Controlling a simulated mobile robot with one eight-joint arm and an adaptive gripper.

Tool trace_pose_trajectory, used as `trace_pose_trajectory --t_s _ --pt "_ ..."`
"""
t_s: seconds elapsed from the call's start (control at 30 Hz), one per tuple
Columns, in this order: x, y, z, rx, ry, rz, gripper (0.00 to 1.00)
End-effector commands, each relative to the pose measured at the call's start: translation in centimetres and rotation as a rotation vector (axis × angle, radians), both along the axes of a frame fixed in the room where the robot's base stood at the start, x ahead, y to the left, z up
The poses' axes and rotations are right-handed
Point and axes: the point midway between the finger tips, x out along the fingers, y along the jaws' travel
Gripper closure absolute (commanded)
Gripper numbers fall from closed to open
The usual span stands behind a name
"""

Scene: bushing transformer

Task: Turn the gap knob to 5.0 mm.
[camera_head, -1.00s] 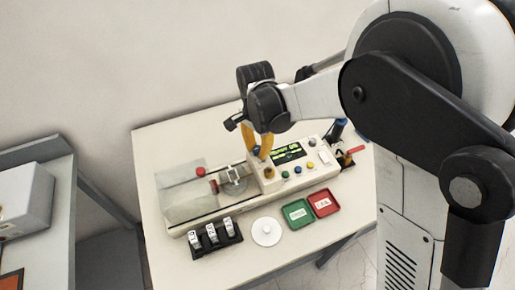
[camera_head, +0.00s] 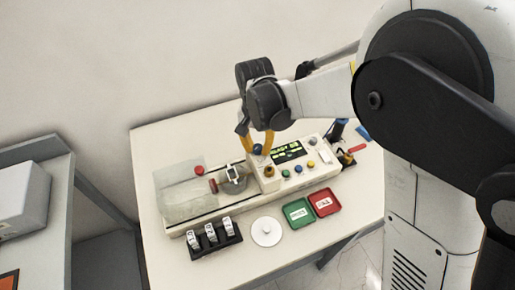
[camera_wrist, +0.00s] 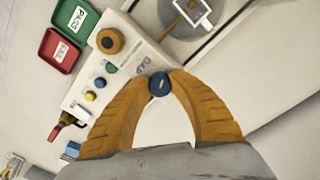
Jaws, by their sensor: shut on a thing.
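The gap knob is a small dark blue round knob (camera_wrist: 159,84) with a light pointer mark, beside the printed word "GAP" on the white panel. My gripper (camera_wrist: 160,80) has its two yellow fingertips shut on the knob from both sides. In the head view my gripper (camera_head: 258,146) points down at the top left of the control panel, and the blue knob (camera_head: 257,150) shows between the fingertips. A small display (camera_head: 287,152) with green-yellow text is to the right of the knob; its digits are too small to read surely.
An orange-brown knob (camera_wrist: 109,41) and several coloured buttons sit near the gap knob. Green (camera_head: 297,212) and red (camera_head: 325,202) trays, a white disc (camera_head: 266,231) and a black rack (camera_head: 214,239) lie in front. A clear cover (camera_head: 182,190) is at left.

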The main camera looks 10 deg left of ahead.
Motion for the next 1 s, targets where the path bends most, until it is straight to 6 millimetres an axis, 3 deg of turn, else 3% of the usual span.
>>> trace_pose_trajectory --t_s 0.7,1.0 --pt "-0.03 -0.12 -0.09 0.000 0.000 0.668 1.00" --pt "-0.02 -0.17 -0.05 0.001 0.001 0.875 1.00"
